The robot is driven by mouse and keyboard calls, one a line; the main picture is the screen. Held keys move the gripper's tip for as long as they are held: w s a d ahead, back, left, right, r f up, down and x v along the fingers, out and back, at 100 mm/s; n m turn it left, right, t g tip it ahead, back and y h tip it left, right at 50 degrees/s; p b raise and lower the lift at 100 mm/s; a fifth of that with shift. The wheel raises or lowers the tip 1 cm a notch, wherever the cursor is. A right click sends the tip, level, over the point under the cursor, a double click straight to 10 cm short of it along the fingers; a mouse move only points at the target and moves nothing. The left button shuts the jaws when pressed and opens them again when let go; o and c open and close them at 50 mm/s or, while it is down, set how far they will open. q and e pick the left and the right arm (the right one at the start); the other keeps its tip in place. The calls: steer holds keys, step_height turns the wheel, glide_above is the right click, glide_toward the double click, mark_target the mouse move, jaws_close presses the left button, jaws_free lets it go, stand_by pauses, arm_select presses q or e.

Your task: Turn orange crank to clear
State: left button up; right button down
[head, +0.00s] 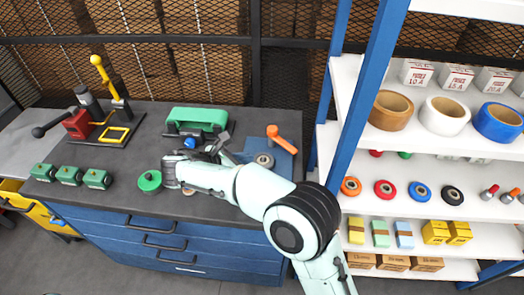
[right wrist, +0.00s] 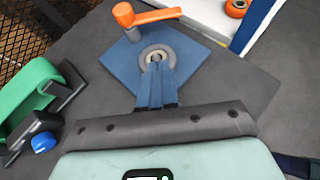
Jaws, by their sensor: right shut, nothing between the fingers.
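The orange crank (head: 284,142) stands at the back of a blue plate (head: 285,164) on the dark bench top. Its arm points right and toward the front in the head view. In the right wrist view the crank (right wrist: 150,16) is beyond the grey ring (right wrist: 157,57) on the plate. My right gripper (right wrist: 156,66) is shut and empty. Its blue fingers point at the ring and overlap its near edge in that view; whether they touch it I cannot tell. The fingers are apart from the crank. My left gripper is not in view.
A green-topped device (head: 198,118) with a blue knob stands left of the plate. A red device (head: 79,124) with a yellow lever, several green blocks (head: 97,179) and a green disc (head: 149,181) are farther left. A blue shelf post (head: 358,100) rises at the right.

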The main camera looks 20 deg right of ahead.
mark_target(267, 161)
steer(key=x, duration=1)
steer(key=shift+d+b, duration=0.1)
steer(key=shift+b, duration=0.2)
steer(key=shift+w+d+r, duration=0.1)
steer(key=shift+w+d, duration=0.05)
steer(key=shift+d, duration=0.4)
steer(key=shift+w+d+r, duration=0.1)
steer(key=shift+w+d, duration=0.05)
steer(key=shift+d, duration=0.4)
steer(key=shift+w+d, duration=0.25)
steer(key=shift+d, duration=0.35)
